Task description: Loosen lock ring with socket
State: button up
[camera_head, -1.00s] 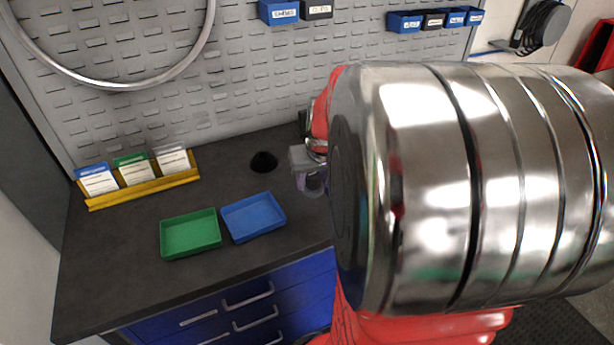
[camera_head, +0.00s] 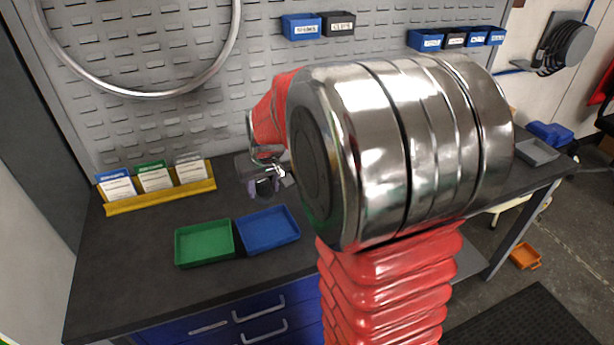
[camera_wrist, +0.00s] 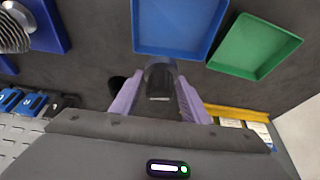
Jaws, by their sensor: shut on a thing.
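My gripper (camera_head: 264,190) is over the dark bench, left of my large metal arm link. In the wrist view its purple fingers (camera_wrist: 158,100) are shut on a dark cylindrical piece (camera_wrist: 160,76), which looks like the socket. The piece is held clear of the trays. A silver ribbed part (camera_wrist: 14,30) lies against a blue holder at the upper left of the wrist view, cut off by the edge. I cannot tell whether it carries the lock ring. No lock ring is clearly visible in either view; my arm hides part of the bench.
A green tray (camera_head: 204,243) and a blue tray (camera_head: 268,231) lie on the bench (camera_head: 130,285). A yellow card rack (camera_head: 160,197) stands at the back left. A perforated wall panel with small bins (camera_head: 301,27) is behind. An orange bin (camera_head: 525,256) is on the floor at right.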

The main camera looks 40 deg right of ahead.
jog(key=w+a+n, duration=0.1)
jog(key=w+a, duration=0.3)
jog(key=a, duration=0.4)
jog(key=w+a+f+n+y, duration=0.1)
jog(key=w+a, duration=0.3)
jog(key=a, duration=0.4)
jog(key=shift+w+f+n, duration=0.25)
jog(key=shift+w+n, duration=0.05)
jog(key=shift+w, duration=0.1)
